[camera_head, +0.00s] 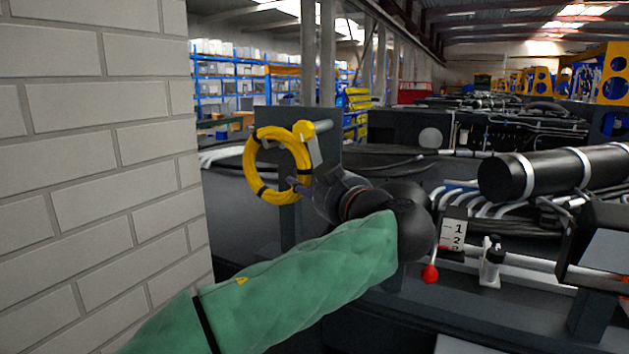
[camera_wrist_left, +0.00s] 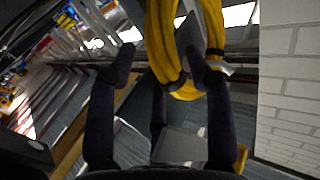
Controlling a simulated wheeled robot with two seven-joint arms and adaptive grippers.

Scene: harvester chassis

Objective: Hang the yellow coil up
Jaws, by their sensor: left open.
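The yellow coil (camera_head: 251,172), a ring with dark bands, is at the dark upright panel (camera_head: 329,150). Its upper right meets a yellow-tipped peg (camera_head: 322,127) and it appears to hang there. A pale tag is beside the peg. My left gripper (camera_head: 299,187) is open, at the coil's lower right. In the left wrist view, yellow strands of the coil (camera_wrist_left: 162,45) show beyond and between the spread fingers of the gripper (camera_wrist_left: 162,60). The fingers do not close on it; I cannot tell whether they touch it. My right gripper is out of view.
A pale brick wall (camera_head: 95,130) stands close on the left. On the right are a black cylinder (camera_head: 540,172), hoses, a red-knobbed lever (camera_head: 430,274) and a small numbered plate (camera_head: 452,233). Blue shelving (camera_head: 230,80) is far behind.

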